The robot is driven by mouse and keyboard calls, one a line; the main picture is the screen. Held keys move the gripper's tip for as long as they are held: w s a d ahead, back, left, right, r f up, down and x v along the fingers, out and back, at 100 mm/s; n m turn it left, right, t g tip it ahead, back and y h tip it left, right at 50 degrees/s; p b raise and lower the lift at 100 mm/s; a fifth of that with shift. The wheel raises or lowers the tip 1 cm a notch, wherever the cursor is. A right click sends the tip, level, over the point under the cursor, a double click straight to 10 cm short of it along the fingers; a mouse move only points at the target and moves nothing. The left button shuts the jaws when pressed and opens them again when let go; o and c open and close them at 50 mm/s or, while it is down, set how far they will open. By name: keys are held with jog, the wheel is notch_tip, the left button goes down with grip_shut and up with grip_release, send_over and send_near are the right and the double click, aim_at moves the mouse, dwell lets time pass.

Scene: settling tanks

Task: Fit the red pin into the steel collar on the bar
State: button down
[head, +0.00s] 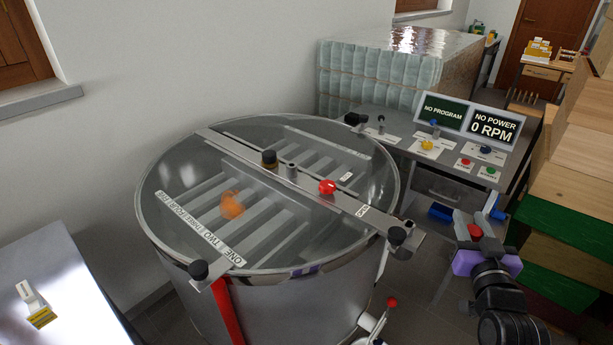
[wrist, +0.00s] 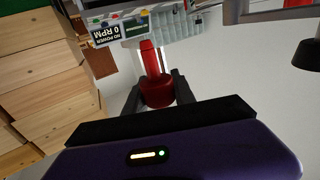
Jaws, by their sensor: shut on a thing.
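My gripper (head: 472,240) is at the right in the head view, out to the right of the round tank and apart from it. It is shut on the red pin (wrist: 157,90), which shows between the dark fingers in the wrist view, with its narrower end pointing away from the palm. In the head view only the red top of the pin (head: 475,231) shows. The bar (head: 240,149) crosses the tank's top.
The tank (head: 160,222) has clear lids with black knobs and an orange blur (head: 232,205) beneath. A red button (head: 327,187) sits on the bar. A control desk (head: 400,140) with a "NO POWER" screen (head: 492,125) stands behind. Wooden boxes (head: 575,160) rise at the right.

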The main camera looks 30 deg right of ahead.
jog(key=w+a+f+n+t+y, duration=0.1)
jog(key=a+f+n+y, duration=0.2)
jog(key=a+f, duration=0.9)
jog(key=w+a+f+n+t+y, duration=0.2)
jog(key=a+f+n+y, duration=0.2)
jog(key=a+f, duration=0.9)
jog(key=a+y, duration=0.3)
jog(key=a, duration=0.5)
jog(key=shift+t+y, duration=0.3)
jog(key=shift+y, duration=0.1)
jog(key=shift+a+f, duration=0.1)
